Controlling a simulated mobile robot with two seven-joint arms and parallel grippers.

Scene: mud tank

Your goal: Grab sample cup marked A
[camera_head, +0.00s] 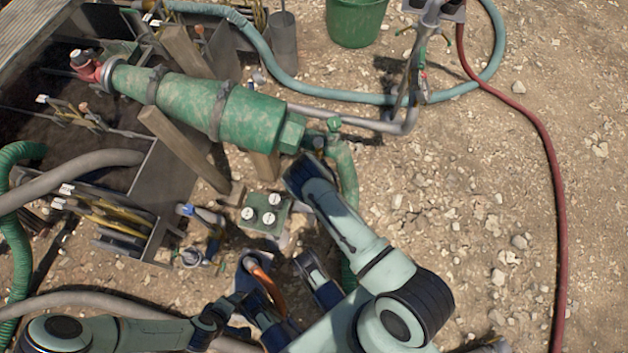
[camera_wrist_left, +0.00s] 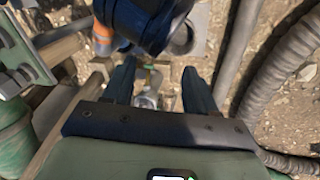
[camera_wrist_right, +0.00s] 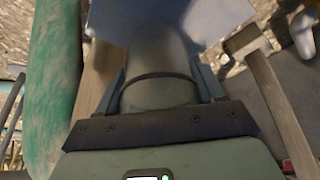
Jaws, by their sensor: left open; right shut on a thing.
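Three white round lids, likely sample cups (camera_head: 265,212), sit in a green holder (camera_head: 247,225) on the ground in the head view; their marks are too small to read. My left gripper (camera_wrist_left: 158,75) is open; a small pale, cup-like thing (camera_wrist_left: 147,98) shows beyond and between its fingers, apart from them. My right gripper (camera_wrist_right: 162,80) is shut on a grey cylindrical handle with a dark band (camera_wrist_right: 160,90). A blue plate (camera_wrist_right: 165,15) lies beyond this handle. Both grippers are partly hidden and hard to make out in the head view.
A blue piece with an orange loop (camera_head: 263,280) is close to both grippers. A green cylinder (camera_head: 205,105) and wooden posts (camera_head: 185,150) stand behind the cup holder. Green and grey hoses are at left. A red hose (camera_head: 553,190) crosses the open stony ground at right.

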